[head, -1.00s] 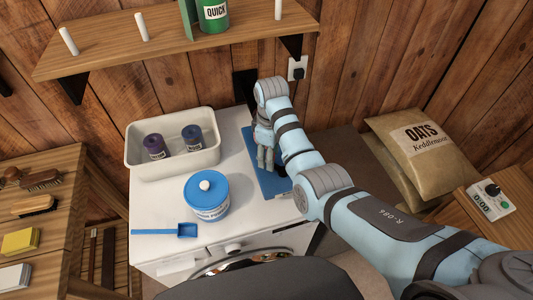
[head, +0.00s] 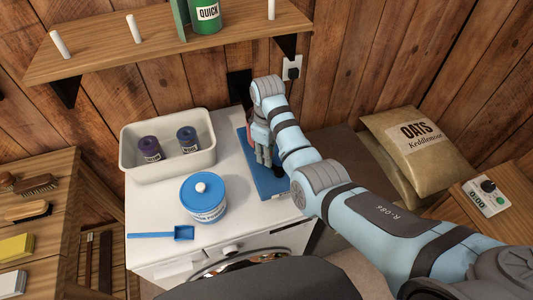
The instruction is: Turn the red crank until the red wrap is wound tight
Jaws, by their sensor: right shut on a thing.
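My right gripper (head: 264,152) is over a blue base (head: 268,184) on the white machine top, with its fingers pointing down. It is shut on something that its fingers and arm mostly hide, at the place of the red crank. A small reddish patch shows just left of the gripper, too little to tell whether it is crank or wrap. A dark part shows by the fingertips. How tight the red wrap is cannot be seen. My left gripper is not in view.
A shelf (head: 160,48) hangs above; an oats sack (head: 410,150) lies at right.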

